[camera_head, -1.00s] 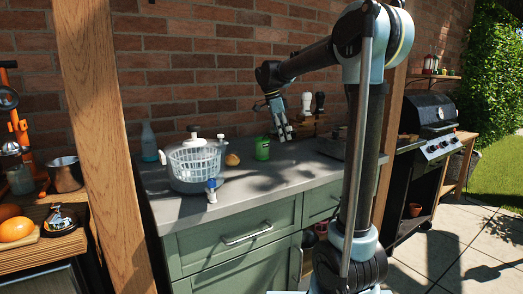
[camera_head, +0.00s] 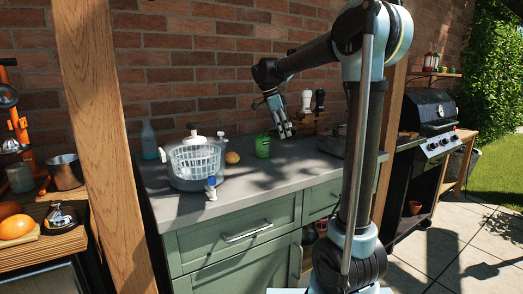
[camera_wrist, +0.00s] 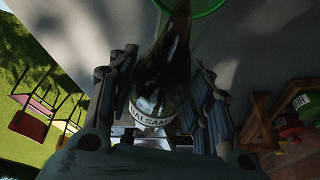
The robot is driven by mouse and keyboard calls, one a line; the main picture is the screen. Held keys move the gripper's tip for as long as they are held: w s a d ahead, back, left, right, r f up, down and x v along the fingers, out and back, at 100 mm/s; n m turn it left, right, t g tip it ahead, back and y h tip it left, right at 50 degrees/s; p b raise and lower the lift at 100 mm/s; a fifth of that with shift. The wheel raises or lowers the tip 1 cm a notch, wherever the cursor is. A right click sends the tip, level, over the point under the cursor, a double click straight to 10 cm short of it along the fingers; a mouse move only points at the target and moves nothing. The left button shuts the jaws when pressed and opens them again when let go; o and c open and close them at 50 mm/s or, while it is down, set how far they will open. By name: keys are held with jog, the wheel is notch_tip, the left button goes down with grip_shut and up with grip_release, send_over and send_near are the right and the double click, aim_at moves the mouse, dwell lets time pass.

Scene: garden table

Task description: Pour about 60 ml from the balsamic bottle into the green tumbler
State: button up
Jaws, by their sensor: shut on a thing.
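The green tumbler (camera_head: 262,146) stands upright on the grey counter, near the wall. My gripper (camera_head: 285,128) is above the counter just right of the tumbler. In the wrist view my gripper (camera_wrist: 165,100) is shut on the dark balsamic bottle (camera_wrist: 168,72), whose pale label (camera_wrist: 152,115) shows part of its name. The bottle's neck points toward the green tumbler rim (camera_wrist: 204,6) at the top of that view. The bottle is hard to make out in the head view. Whether liquid flows cannot be told.
A salad spinner with a white basket (camera_head: 194,160) stands left on the counter (camera_head: 262,185). A small blue and white item (camera_head: 211,188) is at its front. A round tan item (camera_head: 232,157) lies between spinner and tumbler. A pale bottle (camera_head: 148,140) stands behind. The front middle of the counter is clear.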

jog(key=shift+a+r+h+p, duration=0.15)
jog(key=shift+r+h+p, duration=0.3)
jog(key=shift+h+p, duration=0.35)
dwell(1.0)
jog(key=f+y, duration=0.1)
jog(key=y, duration=0.2)
jog(key=shift+d+f, duration=0.35)
jog(key=shift+f, duration=0.05)
jog(key=shift+w+d+f+y, duration=0.1)
jog(key=shift+d+f+y, duration=0.15)
jog(key=shift+y, duration=0.15)
jog(key=shift+f, duration=0.1)
jog(key=shift+d+f+g+y, duration=0.25)
jog(key=shift+d+g+y, duration=0.05)
jog(key=shift+y, duration=0.2)
jog(key=shift+a+f+y+b, duration=0.15)
jog(key=shift+f+y+b, duration=0.5)
jog(key=shift+y, duration=0.35)
dwell(0.4)
